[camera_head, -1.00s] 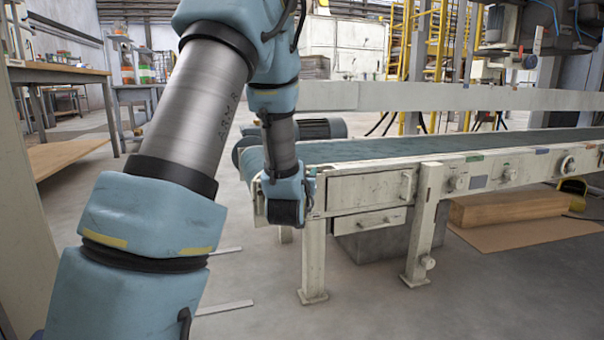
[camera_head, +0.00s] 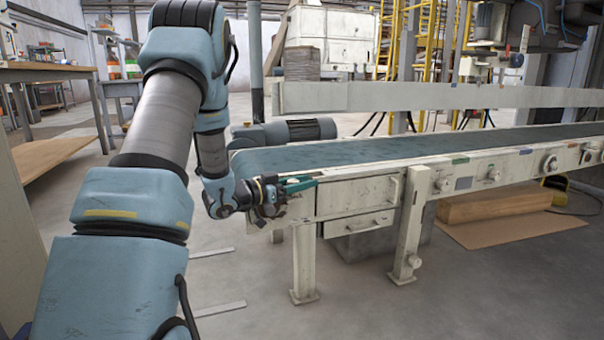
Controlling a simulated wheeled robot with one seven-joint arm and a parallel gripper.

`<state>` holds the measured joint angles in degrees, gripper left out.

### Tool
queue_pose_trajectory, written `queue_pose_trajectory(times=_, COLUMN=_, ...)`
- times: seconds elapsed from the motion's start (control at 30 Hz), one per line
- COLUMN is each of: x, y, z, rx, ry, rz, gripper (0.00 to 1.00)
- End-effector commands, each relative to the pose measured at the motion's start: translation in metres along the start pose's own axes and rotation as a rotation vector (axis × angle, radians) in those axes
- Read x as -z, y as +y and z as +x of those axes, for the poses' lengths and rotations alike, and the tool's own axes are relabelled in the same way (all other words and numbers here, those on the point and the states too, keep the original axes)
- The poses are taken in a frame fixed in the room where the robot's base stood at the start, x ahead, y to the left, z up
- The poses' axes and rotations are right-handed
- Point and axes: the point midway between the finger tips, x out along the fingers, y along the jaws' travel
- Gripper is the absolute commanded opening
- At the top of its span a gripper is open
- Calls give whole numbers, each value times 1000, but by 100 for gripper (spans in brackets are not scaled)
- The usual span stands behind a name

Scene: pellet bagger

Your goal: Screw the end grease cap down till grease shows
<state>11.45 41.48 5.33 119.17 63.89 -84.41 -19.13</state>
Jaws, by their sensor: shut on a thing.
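My gripper (camera_head: 298,190), dark with green fingers, is at the left end of the conveyor's cream side frame (camera_head: 352,197). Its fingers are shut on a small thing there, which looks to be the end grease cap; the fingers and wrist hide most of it. I cannot make out the cap's thread or any grease at this size. My wrist comes in from the left, roughly level with the frame.
The teal conveyor belt (camera_head: 400,147) runs right, with a grey motor (camera_head: 312,129) behind its left end. Round knobs (camera_head: 494,174) sit along the side frame. Frame legs (camera_head: 304,265) stand below. A wooden block (camera_head: 490,206) lies under the conveyor. Floor in front is clear.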

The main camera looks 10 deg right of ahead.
Motion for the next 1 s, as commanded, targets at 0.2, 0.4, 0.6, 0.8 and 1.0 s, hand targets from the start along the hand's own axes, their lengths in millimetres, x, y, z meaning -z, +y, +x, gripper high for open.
queue_pose_trajectory(times=0.2, x=3, y=2, z=0, rx=-101, ry=1, rz=1, gripper=0)
queue_pose_trajectory(times=0.4, x=2, y=4, z=0, rx=-150, ry=2, rz=3, gripper=0)
queue_pose_trajectory(times=0.6, x=1, y=5, z=1, rx=-162, ry=2, rz=3, gripper=0)
queue_pose_trajectory(times=0.8, x=1, y=5, z=1, rx=-163, ry=3, rz=3, gripper=0)
queue_pose_trajectory(times=1.0, x=1, y=5, z=1, rx=-162, ry=3, rz=3, gripper=55)
